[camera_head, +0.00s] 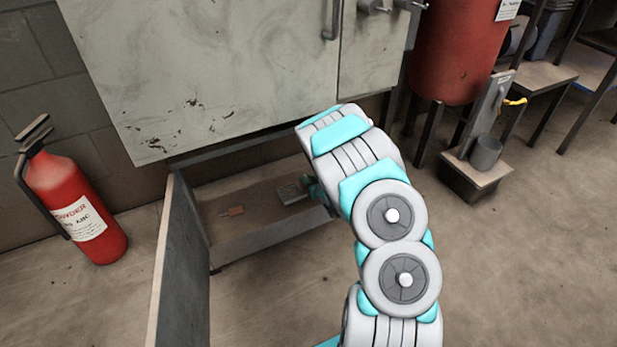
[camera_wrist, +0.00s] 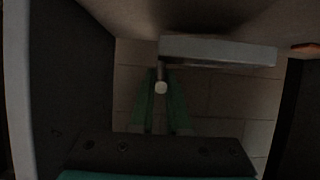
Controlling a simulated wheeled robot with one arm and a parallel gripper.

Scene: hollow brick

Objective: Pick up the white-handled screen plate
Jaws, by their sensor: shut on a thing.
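The screen plate (camera_head: 293,190) is a grey flat piece in the low open compartment under the cabinet, beside my arm's end. In the wrist view the plate (camera_wrist: 220,50) shows edge-on as a pale bar, and its handle (camera_wrist: 161,87) with a white round end points toward the camera. My gripper (camera_wrist: 163,78) has its green fingers on both sides of the handle and is shut on it. In the head view my gripper is mostly hidden behind my arm. Whether the plate still touches the compartment floor, I cannot tell.
A small orange-handled item (camera_head: 236,211) lies in the compartment (camera_head: 262,238) left of the plate. An open grey door (camera_head: 181,265) stands at its left. The cabinet (camera_head: 235,70) overhangs above. A fire extinguisher (camera_head: 75,208) stands left; a red tank (camera_head: 455,55) stands right.

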